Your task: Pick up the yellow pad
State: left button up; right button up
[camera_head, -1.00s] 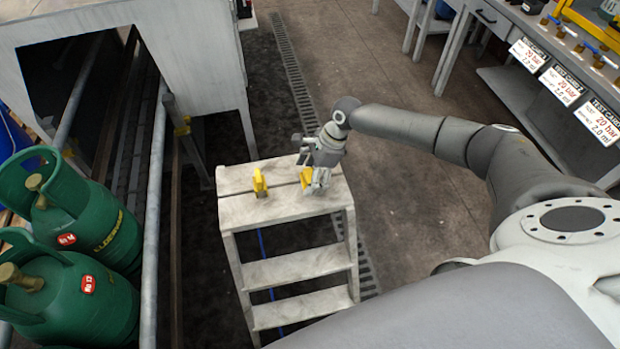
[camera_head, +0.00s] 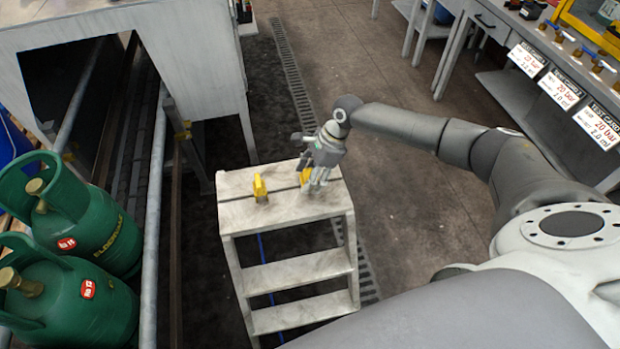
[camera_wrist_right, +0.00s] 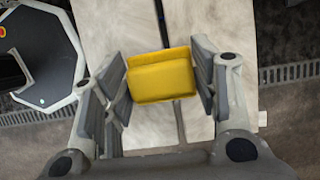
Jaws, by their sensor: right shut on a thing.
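A yellow pad (camera_wrist_right: 162,76) sits between the fingers of my right gripper (camera_head: 313,186), which is shut on it above the top of the white step stool (camera_head: 237,215). In the head view only a thin part of this pad (camera_head: 304,177) shows, the rest hidden by the fingers. I cannot tell whether it still touches the stool. A second yellow piece (camera_head: 260,188) stands on the stool top to the left of the gripper, apart from it. My left gripper is not in view.
Green gas cylinders (camera_head: 75,300) stand at the left behind a metal rail (camera_head: 153,230). A white cabinet (camera_head: 195,60) is behind the stool. A workbench (camera_head: 500,35) with test cards (camera_head: 560,88) is at the back right. Floor between stool and bench is clear.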

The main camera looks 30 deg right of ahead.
jog(key=s+a+r+p, duration=0.1)
jog(key=s+a+r, duration=0.2)
jog(key=s+r, duration=0.8)
jog(key=shift+s+a+p, duration=0.3)
jog(key=shift+s+p, duration=0.05)
jog(key=shift+s, duration=0.95)
jog(key=o, duration=0.3)
jog(key=shift+r, duration=0.1)
jog(key=shift+c, duration=1.4)
